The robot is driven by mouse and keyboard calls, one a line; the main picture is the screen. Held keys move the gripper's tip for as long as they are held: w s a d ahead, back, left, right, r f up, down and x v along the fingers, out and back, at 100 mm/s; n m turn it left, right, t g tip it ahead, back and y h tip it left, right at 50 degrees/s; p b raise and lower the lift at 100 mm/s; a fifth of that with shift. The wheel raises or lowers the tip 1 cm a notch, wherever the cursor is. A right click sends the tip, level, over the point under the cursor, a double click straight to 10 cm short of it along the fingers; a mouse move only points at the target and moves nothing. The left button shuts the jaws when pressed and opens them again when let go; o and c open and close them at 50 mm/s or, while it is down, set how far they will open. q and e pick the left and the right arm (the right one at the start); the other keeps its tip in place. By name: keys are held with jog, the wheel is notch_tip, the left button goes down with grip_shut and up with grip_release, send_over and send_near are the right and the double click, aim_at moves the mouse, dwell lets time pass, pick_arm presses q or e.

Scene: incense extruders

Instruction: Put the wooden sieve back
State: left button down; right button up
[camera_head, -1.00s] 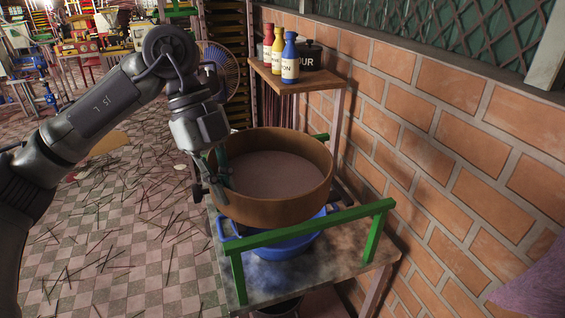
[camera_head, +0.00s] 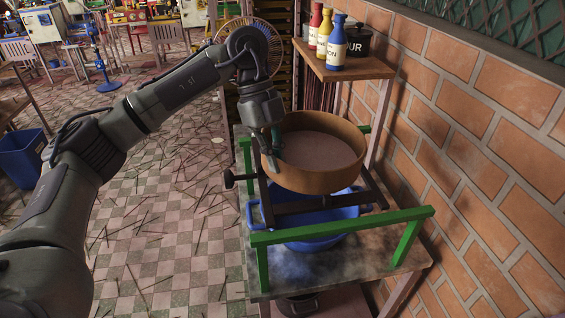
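The wooden sieve (camera_head: 315,181) is a round, wide wooden hoop with a greyish mesh, roughly level. It is over dark rails (camera_head: 325,211) that span a blue basin (camera_head: 320,238) on the stand. I cannot tell whether the sieve touches the rails or hangs just above them. My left gripper (camera_head: 276,153) reaches down at the sieve's left rim and is shut on it, with a finger showing inside the hoop. My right gripper is not in view.
A green bar (camera_head: 345,225) runs along the stand's front edge. A small shelf (camera_head: 345,68) with several bottles and a black pot (camera_head: 357,42) is behind the sieve. A brick wall (camera_head: 480,150) closes the right side. Sticks litter the tiled floor at left.

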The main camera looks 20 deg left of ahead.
pick_arm(q)
jog(key=w, duration=0.1)
jog(key=w+f, duration=0.2)
jog(key=shift+w+a+p, duration=0.3)
jog(key=shift+a+p, duration=0.05)
jog(key=shift+a, duration=0.05)
jog(key=shift+f, duration=0.5)
jog(key=shift+f+p, duration=0.9)
jog(key=shift+p, duration=0.2)
jog(key=shift+f, duration=0.5)
jog(key=c, duration=1.3)
grip_release()
jog(key=shift+f, duration=0.1)
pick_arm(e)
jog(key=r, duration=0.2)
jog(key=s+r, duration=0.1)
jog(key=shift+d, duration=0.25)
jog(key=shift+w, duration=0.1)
